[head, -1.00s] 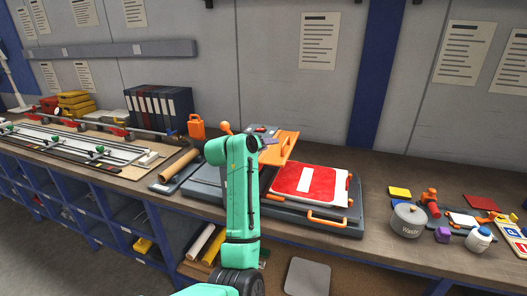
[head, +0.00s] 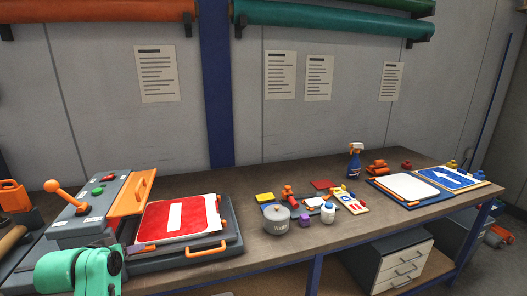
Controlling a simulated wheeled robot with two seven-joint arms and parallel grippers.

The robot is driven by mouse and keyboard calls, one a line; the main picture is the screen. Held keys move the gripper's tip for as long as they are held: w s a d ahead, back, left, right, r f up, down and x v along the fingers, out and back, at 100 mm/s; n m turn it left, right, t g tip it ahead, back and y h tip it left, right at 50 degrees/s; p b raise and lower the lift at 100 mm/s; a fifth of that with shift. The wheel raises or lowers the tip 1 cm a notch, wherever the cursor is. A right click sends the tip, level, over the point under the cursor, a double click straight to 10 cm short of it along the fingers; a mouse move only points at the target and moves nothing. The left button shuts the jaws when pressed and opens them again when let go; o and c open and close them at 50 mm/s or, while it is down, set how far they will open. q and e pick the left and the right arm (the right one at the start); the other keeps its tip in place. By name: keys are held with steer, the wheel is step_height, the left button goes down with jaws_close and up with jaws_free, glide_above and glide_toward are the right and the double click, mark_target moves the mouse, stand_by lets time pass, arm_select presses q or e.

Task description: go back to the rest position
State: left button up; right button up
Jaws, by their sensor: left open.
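The red no-entry sign (head: 178,217) with a white bar lies flat on the dark bed of the press (head: 215,243) at the left of the bench. My left arm comes in from the bottom left in green. Its left gripper (head: 140,249) is small in the picture at the near left edge of the bed, open, with nothing seen in it. The fingertips are hard to make out. My right gripper is not in view.
The press has an orange lever (head: 66,196) and a raised orange plate (head: 133,194). A waste pot (head: 277,220), white bottle (head: 327,213) and small coloured pieces stand mid-bench. A spray bottle (head: 355,160), a blank white panel (head: 408,186) and a blue arrow sign (head: 447,178) are at right.

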arm_select(q)
steer(key=s+d+f+m+g, duration=0.2)
steer(key=s+d+f, duration=0.35)
steer(key=s, duration=0.25)
steer(key=s+d+f+m+g+h, duration=0.1)
steer(key=s+d+f+m+g, duration=0.25)
steer(key=s+f, duration=0.35)
steer(key=s+d+f+m+g, duration=0.2)
steer(key=s+d+f, duration=0.35)
steer(key=s, duration=0.25)
step_height(320, 180, down, 21)
steer(key=s, duration=0.2)
steer(key=s+a+f+g, duration=0.1)
steer(key=s+f, duration=0.7)
steer(key=s+a+f+g, duration=0.1)
steer(key=s+a+f, duration=0.1)
steer(key=s+f, duration=0.5)
steer(key=shift+s+a+f, duration=0.3)
steer(key=shift+s+f, duration=0.1)
steer(key=shift+s, duration=0.75)
